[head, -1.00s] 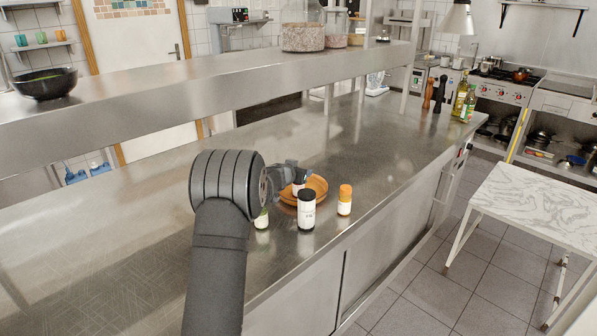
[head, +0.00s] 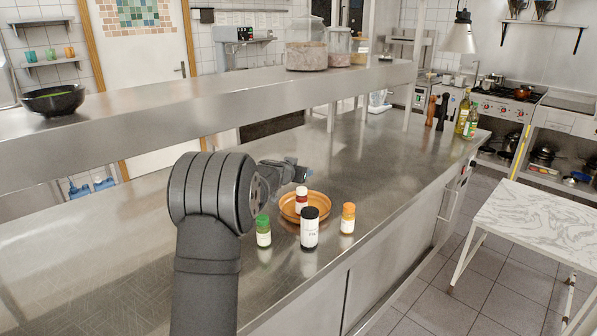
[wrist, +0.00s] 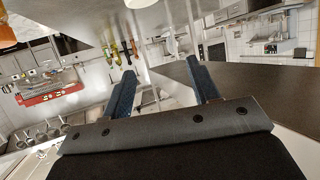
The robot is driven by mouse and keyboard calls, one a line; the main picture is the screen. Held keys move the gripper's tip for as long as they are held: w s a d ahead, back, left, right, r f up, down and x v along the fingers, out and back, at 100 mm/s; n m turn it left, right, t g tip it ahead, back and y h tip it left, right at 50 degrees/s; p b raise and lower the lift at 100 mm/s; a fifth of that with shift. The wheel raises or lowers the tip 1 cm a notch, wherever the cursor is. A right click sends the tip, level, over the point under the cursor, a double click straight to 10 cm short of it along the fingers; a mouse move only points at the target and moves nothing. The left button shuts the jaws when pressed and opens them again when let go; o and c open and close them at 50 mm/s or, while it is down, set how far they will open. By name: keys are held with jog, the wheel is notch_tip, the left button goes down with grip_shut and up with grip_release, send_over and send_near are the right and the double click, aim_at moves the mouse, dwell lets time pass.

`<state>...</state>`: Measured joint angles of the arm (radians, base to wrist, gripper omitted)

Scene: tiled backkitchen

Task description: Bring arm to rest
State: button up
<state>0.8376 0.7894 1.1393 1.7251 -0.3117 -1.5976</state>
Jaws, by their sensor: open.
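My gripper (head: 297,168) is above the steel counter (head: 150,230), behind and a little above an orange-brown bowl (head: 318,208). In the wrist view its two fingers (wrist: 163,88) stand wide apart with nothing between them. A small bottle with a red and white label and a white cap (head: 301,198) stands in the bowl. My gripper is clear of the bowl and the bottle.
A green-capped jar (head: 263,232), a black-capped jar (head: 310,230) and an orange-capped jar (head: 347,219) stand around the bowl's front. A raised steel shelf (head: 200,100) runs behind. Bottles (head: 467,115) stand at the counter's far end. The counter's left is bare.

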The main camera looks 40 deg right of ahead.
aim_at(303, 188)
jog(key=shift+r, duration=0.1)
dwell(0.3)
notch_tip(303, 188, down, 7)
jog(key=shift+r, duration=0.15)
jog(key=shift+x, duration=1.05)
jog(key=shift+w+d+f, duration=0.15)
jog(key=shift+d+f, duration=0.25)
jog(key=shift+f, duration=0.05)
jog(key=shift+r, duration=0.1)
